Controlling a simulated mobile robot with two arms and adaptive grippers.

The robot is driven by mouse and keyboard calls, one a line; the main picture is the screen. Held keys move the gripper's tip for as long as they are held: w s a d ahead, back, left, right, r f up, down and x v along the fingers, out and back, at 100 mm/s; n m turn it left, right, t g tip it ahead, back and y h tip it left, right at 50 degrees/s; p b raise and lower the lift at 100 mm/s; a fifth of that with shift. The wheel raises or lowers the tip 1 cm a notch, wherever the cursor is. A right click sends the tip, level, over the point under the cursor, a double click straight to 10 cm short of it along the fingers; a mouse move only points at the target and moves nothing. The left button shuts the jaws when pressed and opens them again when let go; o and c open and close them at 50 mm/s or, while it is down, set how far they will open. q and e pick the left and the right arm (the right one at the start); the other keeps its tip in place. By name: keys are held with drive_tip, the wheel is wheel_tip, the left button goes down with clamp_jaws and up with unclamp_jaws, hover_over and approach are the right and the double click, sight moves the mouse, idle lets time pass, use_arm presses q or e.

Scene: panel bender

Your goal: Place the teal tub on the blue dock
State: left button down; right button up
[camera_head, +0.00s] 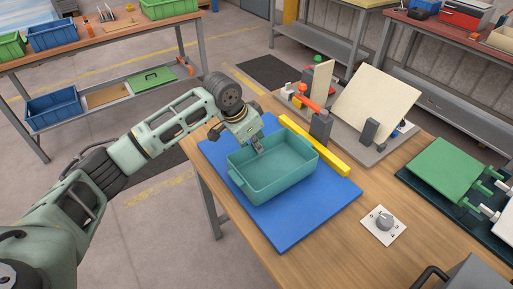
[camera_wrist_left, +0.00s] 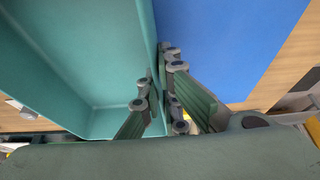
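The teal tub (camera_head: 285,175) is an open rectangular box, upright and over the middle of the blue dock (camera_head: 290,235). It looks to rest on the dock, though I cannot see its underside. My left gripper (camera_head: 257,149) is at the tub's back-left wall. In the left wrist view the gripper (camera_wrist_left: 162,88) has its fingers on both sides of the teal tub's wall (camera_wrist_left: 105,50), closed on it. The blue dock (camera_wrist_left: 225,40) shows beside the wall there. My right gripper is not in view.
A yellow bar (camera_head: 315,146) lies along the dock's back-right edge. A fixture with cream panels (camera_head: 375,100) stands behind it. A dial on a white plate (camera_head: 384,224) is to the right, near a green panel fixture (camera_head: 445,170). Bare wood lies between.

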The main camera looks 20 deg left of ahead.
use_arm(q)
drive_tip(key=shift+f, duration=0.85)
drive_tip(key=shift+f, duration=0.1)
drive_tip(key=c, duration=2)
unclamp_jaws()
drive_tip(key=b+v, duration=0.1)
drive_tip(key=v, duration=1.1)
